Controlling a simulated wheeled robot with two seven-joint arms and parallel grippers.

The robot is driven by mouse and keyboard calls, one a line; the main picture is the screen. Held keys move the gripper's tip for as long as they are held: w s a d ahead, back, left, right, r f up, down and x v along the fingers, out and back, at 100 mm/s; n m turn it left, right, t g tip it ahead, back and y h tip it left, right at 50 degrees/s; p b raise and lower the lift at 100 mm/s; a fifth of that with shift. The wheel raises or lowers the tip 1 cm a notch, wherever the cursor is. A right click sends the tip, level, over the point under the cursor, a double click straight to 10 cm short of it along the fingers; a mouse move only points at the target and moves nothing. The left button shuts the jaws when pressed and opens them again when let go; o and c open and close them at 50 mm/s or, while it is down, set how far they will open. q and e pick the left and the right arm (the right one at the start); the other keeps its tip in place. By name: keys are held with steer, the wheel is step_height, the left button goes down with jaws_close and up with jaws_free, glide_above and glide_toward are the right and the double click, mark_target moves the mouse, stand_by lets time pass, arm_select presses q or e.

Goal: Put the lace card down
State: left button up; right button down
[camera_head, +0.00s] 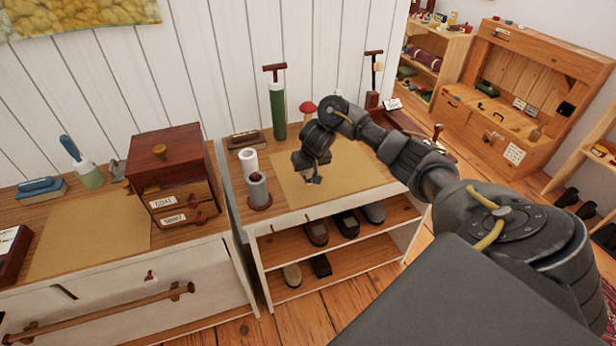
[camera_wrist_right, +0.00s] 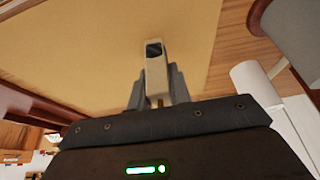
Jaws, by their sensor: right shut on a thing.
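My right gripper (camera_head: 313,178) is over the tan mat (camera_head: 352,170) on top of the shoe shelf. In the right wrist view my right gripper (camera_wrist_right: 156,92) is shut on a narrow pale piece (camera_wrist_right: 155,70) with a dark end, seen nearly end-on. This appears to be the lace card, but its face is hidden. The tan mat (camera_wrist_right: 80,40) fills the view behind it. I cannot tell whether the piece touches the mat. My left gripper is not in view.
White and grey cylinders (camera_head: 258,187) stand left of the mat, with a green pump (camera_head: 277,108) behind. A red mushroom (camera_head: 307,107) stands at the back. A red-brown drawer box (camera_head: 172,165) is on the left cabinet. The mat's right part is clear.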

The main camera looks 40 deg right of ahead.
steer(key=shift+w+f, duration=0.1)
steer(key=shift+f, duration=0.75)
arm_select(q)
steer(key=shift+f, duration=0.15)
arm_select(e)
steer(key=shift+f, duration=0.15)
steer(key=c, duration=1.3)
jaws_free()
